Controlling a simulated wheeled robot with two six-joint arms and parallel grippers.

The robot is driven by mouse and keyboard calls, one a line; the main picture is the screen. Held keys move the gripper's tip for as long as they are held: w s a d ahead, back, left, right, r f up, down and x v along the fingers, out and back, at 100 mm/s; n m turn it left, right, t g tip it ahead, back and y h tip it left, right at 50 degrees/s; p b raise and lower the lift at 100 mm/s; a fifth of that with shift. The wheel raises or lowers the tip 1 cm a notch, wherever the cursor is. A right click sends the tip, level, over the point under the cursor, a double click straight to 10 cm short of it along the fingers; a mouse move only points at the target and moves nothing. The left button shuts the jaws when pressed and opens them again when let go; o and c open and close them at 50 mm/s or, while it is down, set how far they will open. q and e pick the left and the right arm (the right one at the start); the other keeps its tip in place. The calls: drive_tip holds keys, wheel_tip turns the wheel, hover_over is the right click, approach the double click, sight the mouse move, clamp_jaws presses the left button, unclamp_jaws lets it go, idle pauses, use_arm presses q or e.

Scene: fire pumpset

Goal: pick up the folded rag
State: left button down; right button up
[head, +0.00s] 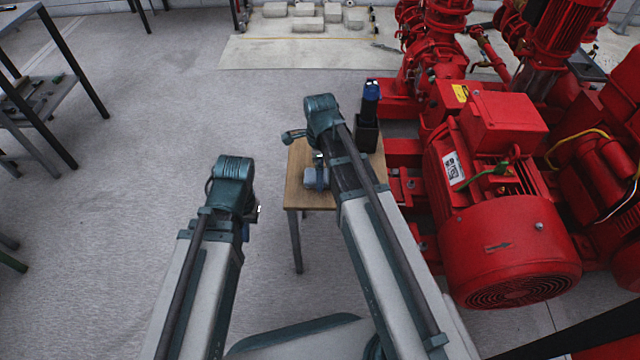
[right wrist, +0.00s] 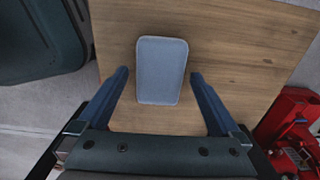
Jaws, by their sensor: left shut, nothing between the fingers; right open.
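The folded rag (right wrist: 162,70) is a flat, light grey-blue pad with rounded corners. It lies on the wooden top (right wrist: 235,60) of a small table. In the right wrist view my right gripper (right wrist: 160,72) is open, with one blue finger on each side of the rag's near part. I cannot tell how high the fingertips are above the table. In the head view the rag (head: 311,178) shows partly beside my right arm, which hides most of the right gripper. My left gripper (head: 250,222) is low, left of the table, mostly hidden by its own arm, shut and empty.
The red pumpset (head: 500,190) stands close on the right. A grey workbench (head: 45,105) is at the far left. The floor left of the small table is clear.

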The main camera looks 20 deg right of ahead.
drive_tip(key=shift+f, duration=0.35)
use_arm(q)
drive_tip(key=shift+f, duration=0.3)
use_arm(e)
drive_tip(key=shift+r, duration=0.1)
drive_tip(key=c, duration=1.4)
drive_tip(key=shift+c, duration=0.2)
use_arm(q)
drive_tip(key=shift+r, duration=0.15)
use_arm(e)
drive_tip(key=shift+r, duration=0.1)
